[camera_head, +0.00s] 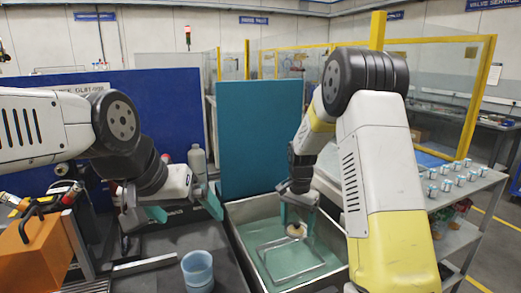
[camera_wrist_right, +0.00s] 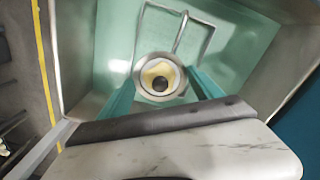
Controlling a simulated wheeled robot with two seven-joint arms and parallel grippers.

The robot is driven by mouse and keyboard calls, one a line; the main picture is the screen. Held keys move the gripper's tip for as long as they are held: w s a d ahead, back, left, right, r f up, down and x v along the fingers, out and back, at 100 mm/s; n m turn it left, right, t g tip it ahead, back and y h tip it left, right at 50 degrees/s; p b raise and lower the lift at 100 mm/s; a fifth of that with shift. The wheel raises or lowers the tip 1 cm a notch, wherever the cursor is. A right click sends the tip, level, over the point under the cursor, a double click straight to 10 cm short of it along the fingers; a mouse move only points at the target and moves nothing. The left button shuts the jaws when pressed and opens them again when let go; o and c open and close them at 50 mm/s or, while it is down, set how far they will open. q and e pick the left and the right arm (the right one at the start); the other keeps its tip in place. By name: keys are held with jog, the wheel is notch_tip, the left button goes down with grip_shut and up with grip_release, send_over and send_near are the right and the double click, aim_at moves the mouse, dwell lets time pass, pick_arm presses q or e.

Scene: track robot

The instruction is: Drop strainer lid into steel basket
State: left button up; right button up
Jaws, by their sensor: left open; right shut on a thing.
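The strainer lid (camera_head: 296,230) is a small round pale disc. In the right wrist view the lid (camera_wrist_right: 160,66) shows a metal rim, a yellowish ring and a dark centre. My right gripper (camera_head: 297,212) is shut on it, with teal fingers on both sides in the wrist view (camera_wrist_right: 160,92). The steel basket (camera_head: 250,209) is a rectangular metal box with a teal floor, and its wall shows in the wrist view (camera_wrist_right: 77,50). The lid is held over the basket's inside; its height above the floor is unclear. My left gripper (camera_head: 184,208) is open and empty, left of the basket.
A bent wire frame (camera_head: 290,264) shows inside the basket. A blue cup (camera_head: 198,272) stands left of it on the dark bench. A grey bottle (camera_head: 196,158) stands behind my left gripper. An orange box (camera_head: 40,250) is far left. A teal panel (camera_head: 258,135) rises behind the basket.

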jog(key=shift+f, duration=2.55)
jog(key=o, duration=1.4)
jog(key=shift+r, duration=3.95)
jog(key=shift+r, duration=0.1)
jog(key=s+d+r+n+t+y, duration=0.1)
jog(key=s+r+n+t, duration=0.2)
jog(key=s+r, duration=0.6)
jog(key=s+d+r+n+t+y, duration=0.1)
jog(key=s+r+n+t, duration=0.2)
jog(key=s+r, duration=0.7)
jog(key=s+n, duration=0.2)
jog(key=s, duration=0.5)
jog(key=shift+d+r, duration=0.15)
jog(key=shift+r, duration=0.15)
